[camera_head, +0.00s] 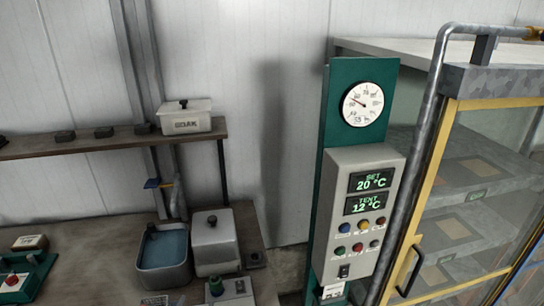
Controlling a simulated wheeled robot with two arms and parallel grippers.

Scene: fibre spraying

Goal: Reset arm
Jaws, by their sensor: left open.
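Neither of my grippers can be made out in the head view, and no arm of mine is clearly visible. A green panel post (330,110) stands right of the middle. It carries a round dial gauge (363,104) and a grey control box (340,240). The box's upper display (371,181) reads SET 20 °C and its lower display (365,204) reads TENT 12 °C. Several coloured buttons (361,226) sit below the displays, with a black switch (344,271) under them.
A glazed cabinet (455,240) with a yellow frame, black handle (410,270) and grey pipe (428,110) fills the right. At left, a bench (90,270) holds a basin of blue liquid (164,250) and a lidded box (214,243). A shelf (90,145) holds a SOAK box (185,120).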

